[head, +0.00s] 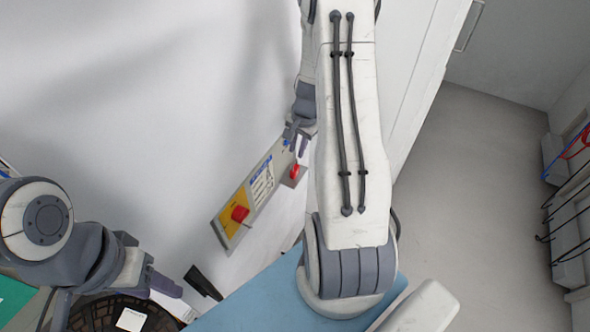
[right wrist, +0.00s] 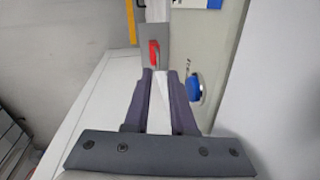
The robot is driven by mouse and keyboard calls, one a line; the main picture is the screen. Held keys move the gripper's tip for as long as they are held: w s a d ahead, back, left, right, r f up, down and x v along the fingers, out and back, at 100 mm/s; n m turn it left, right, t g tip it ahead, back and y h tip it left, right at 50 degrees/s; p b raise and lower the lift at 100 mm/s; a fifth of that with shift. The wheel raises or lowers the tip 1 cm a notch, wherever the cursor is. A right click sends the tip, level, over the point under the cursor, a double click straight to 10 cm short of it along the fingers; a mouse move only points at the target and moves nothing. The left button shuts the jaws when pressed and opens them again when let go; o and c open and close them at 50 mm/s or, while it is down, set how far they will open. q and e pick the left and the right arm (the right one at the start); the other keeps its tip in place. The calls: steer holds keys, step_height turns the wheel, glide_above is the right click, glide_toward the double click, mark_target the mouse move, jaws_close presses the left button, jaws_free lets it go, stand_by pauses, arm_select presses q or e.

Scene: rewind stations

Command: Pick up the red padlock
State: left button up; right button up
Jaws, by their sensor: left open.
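A small red item (head: 294,171), which looks like the red padlock, sits on a grey plate at the right end of the wall panel. It also shows in the right wrist view (right wrist: 153,55), just beyond the fingertips. Its shackle is too small to make out. My right gripper (head: 297,135) is above it in the head view, beside the panel; in the right wrist view its fingers (right wrist: 160,73) are apart, with a narrow gap and nothing gripped between them. My left gripper (head: 163,281) is open and empty at the lower left, well away from the panel.
The panel has a yellow section (head: 231,222) with a red knob (head: 239,213) and a label (head: 262,186). A blue button (right wrist: 194,86) is right of the right fingers. A blue surface (head: 245,298) lies below.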

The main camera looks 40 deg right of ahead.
mark_target(296, 168)
steer(key=f, duration=0.4)
steer(key=shift+w+a, duration=0.1)
steer(key=shift+w, duration=0.1)
jaws_close()
stand_by(1.2)
